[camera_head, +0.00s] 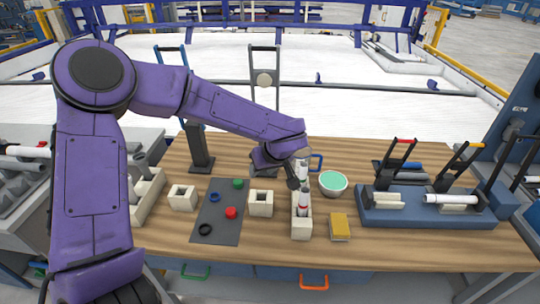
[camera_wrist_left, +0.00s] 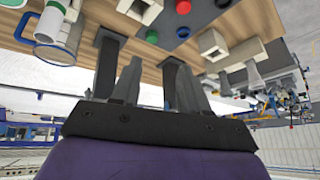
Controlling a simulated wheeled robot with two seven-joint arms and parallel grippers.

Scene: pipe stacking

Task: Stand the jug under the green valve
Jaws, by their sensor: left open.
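My right gripper is out of view.
A narrow beige holder (camera_head: 301,231) with white bottles stands nearest the gripper. A bowl (camera_head: 333,193), a yellow sponge (camera_head: 339,227), beige blocks (camera_head: 262,210) and the dark mat (camera_head: 222,226) surround it. A blue rack (camera_head: 425,215) stands right. Two dark uprights (camera_head: 199,150) stand at the back.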

